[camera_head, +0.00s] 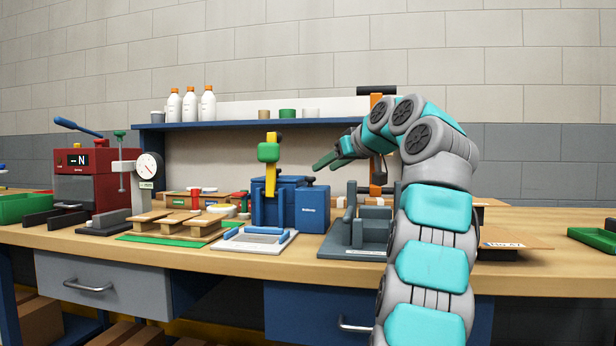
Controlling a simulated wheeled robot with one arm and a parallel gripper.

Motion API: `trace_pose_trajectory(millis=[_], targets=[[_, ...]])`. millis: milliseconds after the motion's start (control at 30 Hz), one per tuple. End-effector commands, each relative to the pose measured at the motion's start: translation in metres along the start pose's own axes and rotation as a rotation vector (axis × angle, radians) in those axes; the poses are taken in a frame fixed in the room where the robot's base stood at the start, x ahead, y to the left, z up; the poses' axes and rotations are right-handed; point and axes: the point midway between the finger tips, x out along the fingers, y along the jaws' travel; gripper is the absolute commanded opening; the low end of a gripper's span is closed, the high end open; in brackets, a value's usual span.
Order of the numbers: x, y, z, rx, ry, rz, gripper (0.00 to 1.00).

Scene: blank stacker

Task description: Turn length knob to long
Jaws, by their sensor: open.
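I cannot pick out a length knob or a "long" mark in this view. A grey fixture (357,236) with upright plates and a small label stands on the bench right of centre. An orange post (376,186) with a dark top bar stands behind it. My arm hides part of this area on the right. My gripper (350,164) is open and empty, above and behind the grey fixture. One dark green finger points left toward the blue machine, and I see no contact with anything.
A blue machine (312,207) with a yellow lever (270,178) stands left of the gripper. Further left are wooden blocks (183,216), a dial gauge (148,167) and a red machine (88,183). A shelf (240,125) with bottles runs behind. A green tray (593,238) lies far right.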

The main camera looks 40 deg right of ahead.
Motion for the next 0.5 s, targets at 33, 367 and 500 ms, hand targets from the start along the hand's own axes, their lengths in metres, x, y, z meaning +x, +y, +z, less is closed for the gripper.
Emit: trace_pose_trajectory(millis=[33,367,500], targets=[[0.006,0.0,0.0,0.0,-0.002,0.0,0.49],[0.055,0.001,0.001,0.004,-0.005,-0.001,0.49],[0.067,0.001,0.001,0.003,-0.002,-0.001,0.49]])
